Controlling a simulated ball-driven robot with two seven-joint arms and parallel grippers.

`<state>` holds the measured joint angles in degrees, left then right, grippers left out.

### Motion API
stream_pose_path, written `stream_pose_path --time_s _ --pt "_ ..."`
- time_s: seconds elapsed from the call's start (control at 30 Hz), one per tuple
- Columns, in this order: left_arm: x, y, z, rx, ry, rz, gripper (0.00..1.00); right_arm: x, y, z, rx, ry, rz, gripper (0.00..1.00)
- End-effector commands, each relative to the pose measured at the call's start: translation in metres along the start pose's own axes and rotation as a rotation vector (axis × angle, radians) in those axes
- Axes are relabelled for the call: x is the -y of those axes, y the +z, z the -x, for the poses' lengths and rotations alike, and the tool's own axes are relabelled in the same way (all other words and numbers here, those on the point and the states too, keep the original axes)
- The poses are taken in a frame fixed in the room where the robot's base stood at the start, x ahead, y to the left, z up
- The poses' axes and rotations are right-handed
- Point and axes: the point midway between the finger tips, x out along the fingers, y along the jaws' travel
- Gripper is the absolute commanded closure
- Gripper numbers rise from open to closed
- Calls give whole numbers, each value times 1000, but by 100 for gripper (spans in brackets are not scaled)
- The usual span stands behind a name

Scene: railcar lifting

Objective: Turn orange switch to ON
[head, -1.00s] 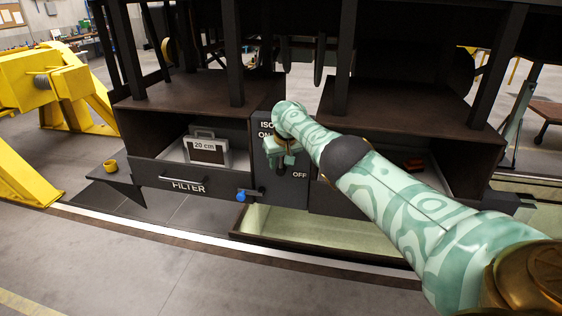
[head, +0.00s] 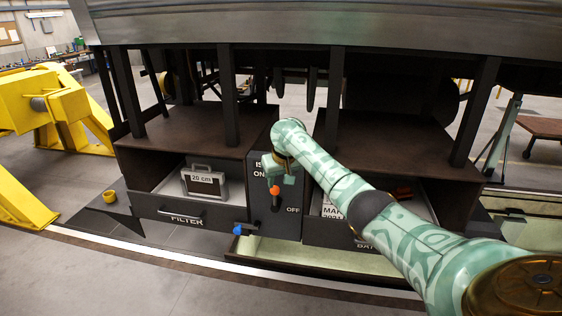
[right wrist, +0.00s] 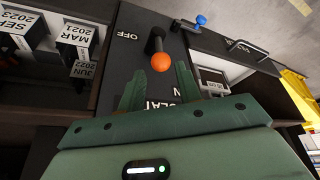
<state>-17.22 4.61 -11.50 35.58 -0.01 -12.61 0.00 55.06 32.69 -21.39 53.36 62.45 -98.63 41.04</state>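The orange-knobbed switch (head: 275,190) is on the dark panel (head: 263,220) between two drawers. Its black lever hangs between the orange knob and a base lower down. The "ON" label is to its left and "OFF" to its lower right. My right gripper (head: 279,175) is just above the knob. In the right wrist view, my right gripper (right wrist: 159,82) has its fingers spread apart, and the orange knob (right wrist: 162,62) lies just beyond the tips, with nothing between them. The panel's heading is partly hidden by my arm. My left gripper is out of view.
A blue-handled lever (head: 239,229) sticks out low on the panel's left. The FILTER drawer (head: 172,208) holds a "20 cm" case (head: 203,183). Dated boxes (right wrist: 83,68) are in the other drawer. A yellow cup (head: 109,196) stands at the left.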

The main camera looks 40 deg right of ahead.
Motion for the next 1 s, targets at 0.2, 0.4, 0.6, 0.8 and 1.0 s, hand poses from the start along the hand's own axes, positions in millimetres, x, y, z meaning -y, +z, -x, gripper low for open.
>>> stream_pose_path --time_s 0.2,0.4,0.6,0.8,1.0 --pt "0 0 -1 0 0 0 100 0 0 39 -1 -1 1 66" --pt "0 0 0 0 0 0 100 1 0 51 1 0 1 66" --pt "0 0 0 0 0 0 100 1 0 51 1 0 1 66" --pt "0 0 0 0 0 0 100 1 0 51 1 0 1 66" --pt "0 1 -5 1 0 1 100 2 6 38 8 0 2 66"
